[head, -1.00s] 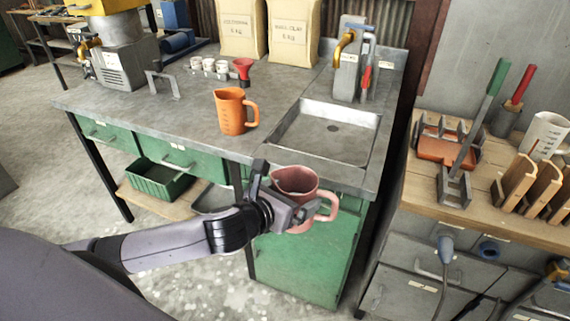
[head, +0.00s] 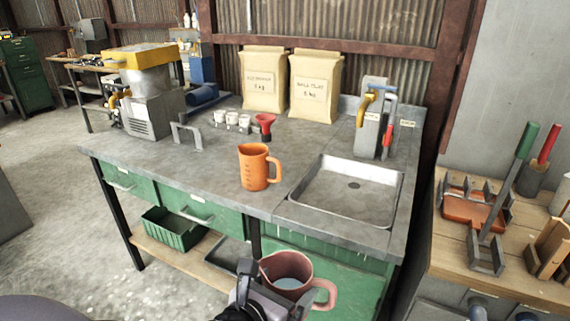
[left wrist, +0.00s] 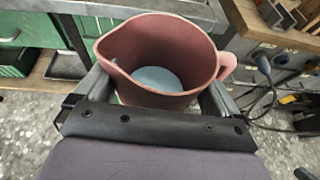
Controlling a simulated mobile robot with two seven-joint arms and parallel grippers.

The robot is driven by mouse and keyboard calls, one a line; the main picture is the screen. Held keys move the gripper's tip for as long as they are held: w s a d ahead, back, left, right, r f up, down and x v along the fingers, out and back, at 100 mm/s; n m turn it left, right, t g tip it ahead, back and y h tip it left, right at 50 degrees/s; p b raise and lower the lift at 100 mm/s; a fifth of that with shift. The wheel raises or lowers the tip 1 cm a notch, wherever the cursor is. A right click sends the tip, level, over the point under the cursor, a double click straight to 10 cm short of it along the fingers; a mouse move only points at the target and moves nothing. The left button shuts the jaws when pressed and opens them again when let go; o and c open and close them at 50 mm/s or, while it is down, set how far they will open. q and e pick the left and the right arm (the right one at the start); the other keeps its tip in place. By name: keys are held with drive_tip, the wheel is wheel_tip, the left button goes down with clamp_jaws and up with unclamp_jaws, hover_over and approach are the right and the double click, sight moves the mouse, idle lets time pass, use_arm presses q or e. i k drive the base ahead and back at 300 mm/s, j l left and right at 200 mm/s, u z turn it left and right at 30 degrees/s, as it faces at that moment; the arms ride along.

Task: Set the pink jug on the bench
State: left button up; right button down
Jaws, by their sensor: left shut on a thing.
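The pink jug (head: 288,278) is at the bottom middle of the head view, in front of the bench and below its top. My left gripper (head: 262,300) is shut on it, and the jug looks upright with its handle to the right. In the left wrist view the jug (left wrist: 160,50) sits between the two fingers of the gripper (left wrist: 155,95). Something pale blue-grey shows at the bottom inside the jug. The bench (head: 225,170) has a grey top, green drawers and a sunken sink at the right. My right gripper is not in view.
An orange jug (head: 258,167) stands on the bench left of the sink (head: 352,195). Cups, a red funnel (head: 264,125), two paper sacks (head: 313,88) and a tap unit (head: 372,115) stand farther back. The bench's front left top is clear. A wooden-topped cabinet (head: 500,285) is at right.

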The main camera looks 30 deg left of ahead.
sight(283, 163)
drive_tip(key=j+z, duration=0.15)
drive_tip(key=j, duration=0.3)
drive_tip(key=j+z, duration=0.15)
drive_tip(key=j, duration=0.25)
drive_tip(key=k+j+z, duration=0.15)
drive_tip(key=j, duration=0.3)
drive_tip(key=j+z, duration=0.15)
drive_tip(key=j, duration=0.25)
drive_tip(key=k+j+z, duration=0.15)
drive_tip(key=j, duration=0.25)
drive_tip(key=k+j+z, duration=0.15)
drive_tip(key=j, duration=0.25)
drive_tip(key=i, duration=0.05)
